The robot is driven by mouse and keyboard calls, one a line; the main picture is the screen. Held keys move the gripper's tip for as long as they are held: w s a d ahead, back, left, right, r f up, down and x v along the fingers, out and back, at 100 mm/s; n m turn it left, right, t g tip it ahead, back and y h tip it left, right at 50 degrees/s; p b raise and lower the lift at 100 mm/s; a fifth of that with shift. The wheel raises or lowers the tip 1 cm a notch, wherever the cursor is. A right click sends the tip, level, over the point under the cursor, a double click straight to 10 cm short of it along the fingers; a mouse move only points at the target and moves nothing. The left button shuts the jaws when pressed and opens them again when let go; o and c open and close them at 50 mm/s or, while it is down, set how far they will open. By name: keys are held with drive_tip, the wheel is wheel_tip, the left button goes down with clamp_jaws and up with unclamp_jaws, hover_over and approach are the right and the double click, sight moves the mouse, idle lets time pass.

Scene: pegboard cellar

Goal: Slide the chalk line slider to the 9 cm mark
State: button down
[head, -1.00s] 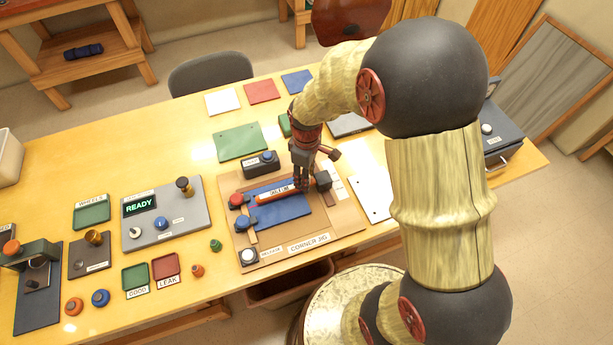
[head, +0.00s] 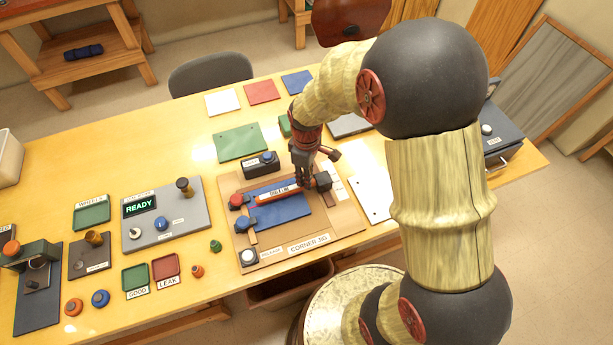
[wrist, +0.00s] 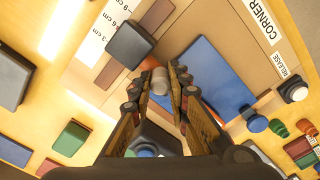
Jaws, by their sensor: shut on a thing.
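The chalk line slider appears to be the dark block (head: 323,181) at the right end of the orange bar (head: 272,193) on the corner jig (head: 340,222). In the wrist view the dark block (wrist: 130,45) sits on a brown track beside the white cm scale (wrist: 95,30), roughly level with 6 cm. My gripper (head: 303,182) is just left of the block. In the wrist view my gripper (wrist: 161,82) is shut on a pale round knob (wrist: 160,76).
A blue plate (head: 283,212) lies under the bar. A red knob (head: 236,201), a blue knob (head: 243,224) and a white release button (head: 249,257) are at the jig's left. A dark box (head: 261,164) stands behind. A READY panel (head: 170,215) is further left.

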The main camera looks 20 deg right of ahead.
idle(0.3)
drive_tip(key=shift+s+r+p, duration=0.1)
drive_tip(key=shift+s+p, duration=0.35)
drive_tip(key=shift+s, duration=1.15)
drive_tip(key=shift+w, duration=0.1)
drive_tip(key=c, duration=1.8)
unclamp_jaws()
drive_tip(key=shift+o, duration=0.6)
wheel_tip(320, 180, up, 12)
